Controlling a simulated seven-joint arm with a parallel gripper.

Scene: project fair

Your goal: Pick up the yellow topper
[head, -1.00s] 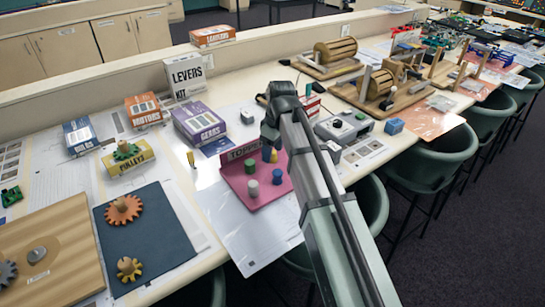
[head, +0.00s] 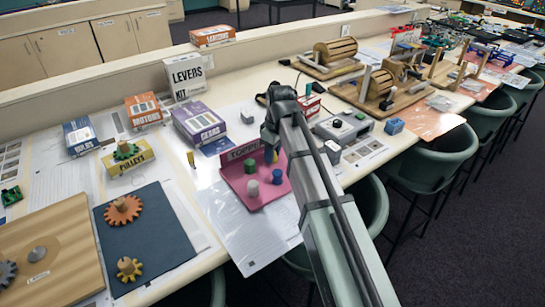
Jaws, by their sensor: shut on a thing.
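The pink topper board (head: 240,186) lies on the table with a sign along its back edge. A green peg (head: 250,167), a white peg (head: 252,188) and a blue peg (head: 277,176) stand on it. A darker blue piece (head: 269,155) shows near the back. A small bit of the yellow topper (head: 276,156) shows beside it, right at my arm's edge. My gripper (head: 273,148) is at the back right of the board, shut on the yellow topper. My wrist hides most of the fingers and the grip; any gap beneath the topper cannot be told.
A dark mat (head: 146,245) with gears lies left. A grey device (head: 343,128) sits right of my arm. Paper sheets cover the table's front.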

